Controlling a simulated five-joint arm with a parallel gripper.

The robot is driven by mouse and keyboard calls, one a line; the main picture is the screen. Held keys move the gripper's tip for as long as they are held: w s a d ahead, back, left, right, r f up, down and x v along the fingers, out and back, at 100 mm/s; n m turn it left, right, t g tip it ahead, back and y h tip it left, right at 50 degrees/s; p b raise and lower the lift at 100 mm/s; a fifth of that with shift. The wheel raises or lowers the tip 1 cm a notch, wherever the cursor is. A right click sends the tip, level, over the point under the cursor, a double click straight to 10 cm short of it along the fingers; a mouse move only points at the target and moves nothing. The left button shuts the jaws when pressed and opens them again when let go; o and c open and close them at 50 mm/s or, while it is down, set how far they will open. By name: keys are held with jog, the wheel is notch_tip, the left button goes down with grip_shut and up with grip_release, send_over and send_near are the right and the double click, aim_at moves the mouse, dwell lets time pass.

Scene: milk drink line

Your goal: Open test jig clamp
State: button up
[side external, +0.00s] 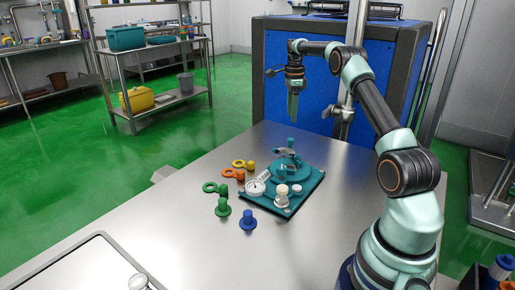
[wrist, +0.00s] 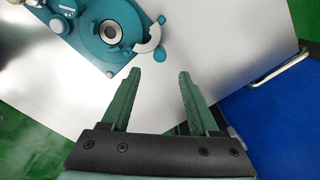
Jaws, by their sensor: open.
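The test jig is a teal plate (side external: 308,197) on the metal table, with a round teal body, a white dial gauge (side external: 256,188) and pale knobs (side external: 282,191). The clamp (side external: 287,152) stands at the jig's far side, with a grey arm and teal parts; I cannot tell its exact state. In the wrist view the jig (wrist: 100,30) is at the top, with a dark central ring and a curved light grey piece (wrist: 150,40) at its right edge. My gripper (side external: 293,117) points down, raised above the table's far edge beyond the jig. Its two green fingers (wrist: 160,75) are apart with nothing between them.
Green (side external: 222,207), blue (side external: 248,220), orange (side external: 230,174) and yellow (side external: 240,164) pieces lie left of the jig. A tray (side external: 75,262) is at the front left. A blue cabinet (side external: 285,60) stands behind the table. The table right of the jig looks clear.

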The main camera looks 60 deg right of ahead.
jog(key=shift+r, duration=1.3)
jog(key=a+r+n+t, duration=0.1)
jog(key=a+r+n, duration=0.3)
jog(key=a, duration=0.3)
jog(key=a+r+n+t+h, duration=0.1)
jog(key=a+r+n, duration=0.2)
jog(key=a+n, duration=0.3)
jog(key=a+r+n+t, duration=0.1)
jog(key=a+r+n, duration=0.25)
jog(key=a, duration=0.45)
jog(key=s+a+f+n+t+y, duration=0.1)
jog(key=s+a+f+n, duration=0.3)
jog(key=s+a+n, duration=0.9)
jog(key=s+a+t, duration=0.1)
jog(key=a, duration=0.2)
jog(key=shift+s+a+f+n+t, duration=0.15)
jog(key=shift+s+f+n+t, duration=0.05)
jog(key=shift+n+t, duration=0.15)
